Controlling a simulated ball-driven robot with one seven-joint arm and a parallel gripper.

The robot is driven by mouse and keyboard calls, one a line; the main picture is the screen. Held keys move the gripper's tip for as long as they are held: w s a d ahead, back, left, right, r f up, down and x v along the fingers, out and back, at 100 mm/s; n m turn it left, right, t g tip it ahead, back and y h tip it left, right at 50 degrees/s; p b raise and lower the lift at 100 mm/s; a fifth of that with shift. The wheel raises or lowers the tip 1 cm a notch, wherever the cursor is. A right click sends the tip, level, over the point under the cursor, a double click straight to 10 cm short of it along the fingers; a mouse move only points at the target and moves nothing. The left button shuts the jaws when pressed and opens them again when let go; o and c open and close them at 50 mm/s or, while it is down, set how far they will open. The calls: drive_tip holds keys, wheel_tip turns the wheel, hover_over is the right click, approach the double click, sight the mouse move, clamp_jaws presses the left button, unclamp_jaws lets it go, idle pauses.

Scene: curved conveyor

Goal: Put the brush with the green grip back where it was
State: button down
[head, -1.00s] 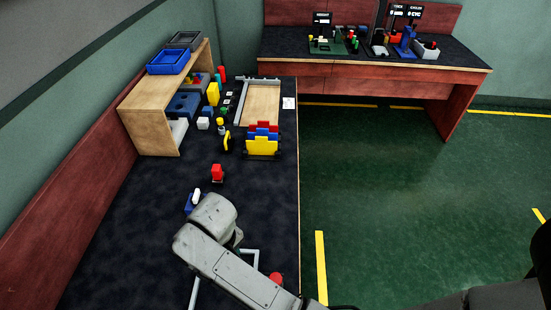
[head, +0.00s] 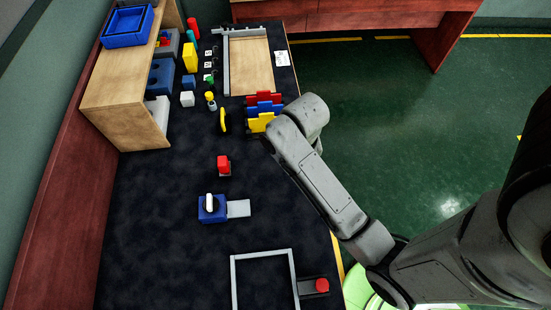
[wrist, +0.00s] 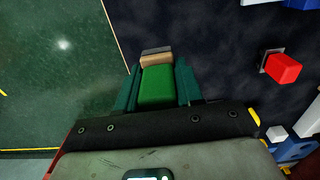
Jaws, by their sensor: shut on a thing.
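The brush with the green grip (wrist: 157,90) is in the wrist view, between the two dark green fingers of my gripper (wrist: 157,84). My gripper is shut on its green grip. The brush's tan collar (wrist: 157,61) and grey end (wrist: 155,51) stick out past the fingertips. The brush is over the dark table top (wrist: 222,50), close to the table's edge. In the head view my arm reaches to the table's right edge, and its end hides the gripper and the brush there.
A red block (head: 223,162) stands mid-table; it also shows in the wrist view (wrist: 284,68). Stepped coloured plates (head: 263,112) are close to my arm's end. A blue block with a white handle (head: 211,208) and a grey frame (head: 263,254) lie nearer. A wooden shelf (head: 128,115) is left.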

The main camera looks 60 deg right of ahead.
drive_tip(key=w+d+f, duration=0.2)
drive_tip(key=w, duration=0.2)
hover_over(278, 167)
wheel_tip(278, 167, down, 5)
drive_tip(key=shift+s+f, duration=0.1)
drive_tip(key=shift+f, duration=1.7)
drive_tip(key=shift+f, duration=0.15)
drive_tip(key=c, duration=0.7)
unclamp_jaws()
